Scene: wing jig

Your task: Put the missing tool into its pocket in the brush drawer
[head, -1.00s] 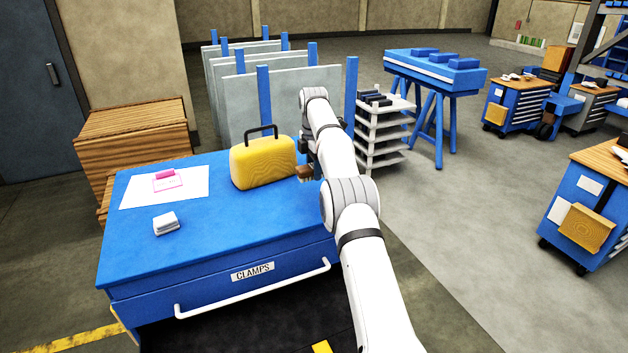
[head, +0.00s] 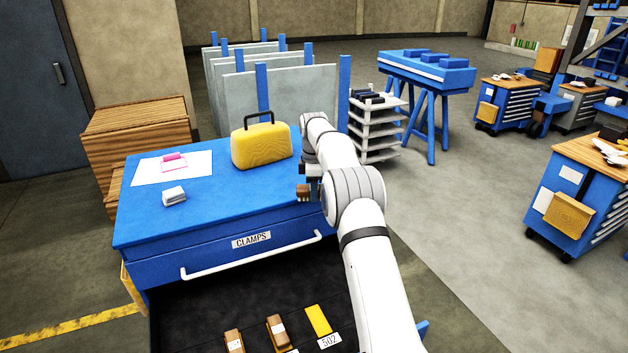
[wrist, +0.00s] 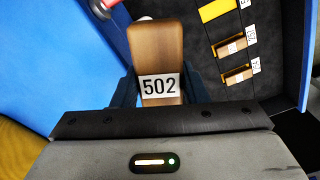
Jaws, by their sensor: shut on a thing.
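My gripper (head: 304,178) is shut on a brown wooden-handled tool (head: 303,191) at the right front edge of the blue cabinet top. In the wrist view the tool's brown face carries a 502 label (wrist: 160,87), between my gripper's fingers (wrist: 160,98). The tool's other end is hidden. Below the cabinet top, an open drawer with a dark lining (head: 200,310) shows. It holds an empty-looking yellow pocket (head: 318,320) with a 502 tag (head: 329,341). Two brown tools (head: 277,329) lie in pockets left of it. The yellow pocket also shows in the wrist view (wrist: 219,10).
A closed drawer front labelled CLAMPS (head: 251,240) with a white handle (head: 250,259) is above the open drawer. A yellow case (head: 261,147), a white block (head: 174,196) and a paper sheet (head: 195,176) are on the blue top (head: 225,213).

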